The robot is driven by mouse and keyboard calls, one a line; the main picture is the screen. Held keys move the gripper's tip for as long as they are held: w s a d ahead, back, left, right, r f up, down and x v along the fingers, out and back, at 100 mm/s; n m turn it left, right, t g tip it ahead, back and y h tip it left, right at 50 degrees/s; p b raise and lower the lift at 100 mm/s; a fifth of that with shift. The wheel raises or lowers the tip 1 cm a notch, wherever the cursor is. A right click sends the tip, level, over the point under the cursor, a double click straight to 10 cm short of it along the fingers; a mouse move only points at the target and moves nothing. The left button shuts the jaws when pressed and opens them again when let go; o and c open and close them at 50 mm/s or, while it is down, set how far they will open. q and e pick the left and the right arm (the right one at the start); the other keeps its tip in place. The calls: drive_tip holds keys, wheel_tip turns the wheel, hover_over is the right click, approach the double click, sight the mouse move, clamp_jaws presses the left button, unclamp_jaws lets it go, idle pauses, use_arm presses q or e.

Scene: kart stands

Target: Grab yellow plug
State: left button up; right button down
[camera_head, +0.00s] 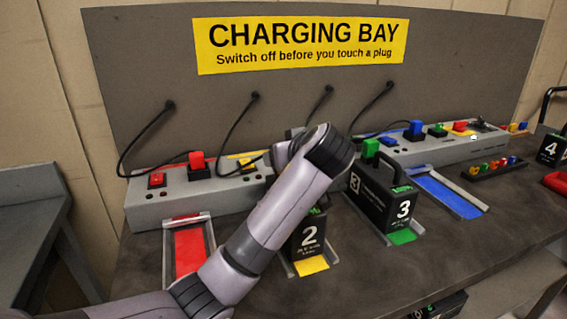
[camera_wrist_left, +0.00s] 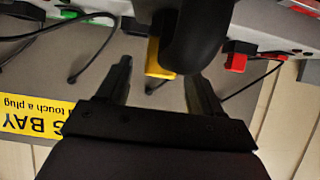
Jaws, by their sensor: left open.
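The yellow plug (camera_wrist_left: 157,58) shows in the left wrist view as a yellow block, partly covered by a dark curved piece (camera_wrist_left: 195,38) that looks like a pack handle. My left gripper (camera_wrist_left: 162,78) is open. Its two fingers lie to either side of the plug in the picture, with nothing held; I cannot tell whether they touch it. In the head view my left arm crosses the middle and hides the yellow plug and my gripper's fingers. A yellow switch (camera_head: 247,163) shows just left of the arm. My right gripper is not in view.
A red plug (camera_head: 197,160) and red switch (camera_head: 157,180) sit left on the grey power strip (camera_head: 140,215). Black pack 2 (camera_head: 308,238) and pack 3 (camera_head: 385,195) stand in front of it. Black cables (camera_head: 232,130) hang from the back panel (camera_head: 150,75).

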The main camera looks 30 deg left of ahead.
use_arm(q)
drive_tip(key=shift+x, duration=0.95)
drive_tip(key=c, duration=1.1)
drive_tip(key=shift+r, duration=0.15)
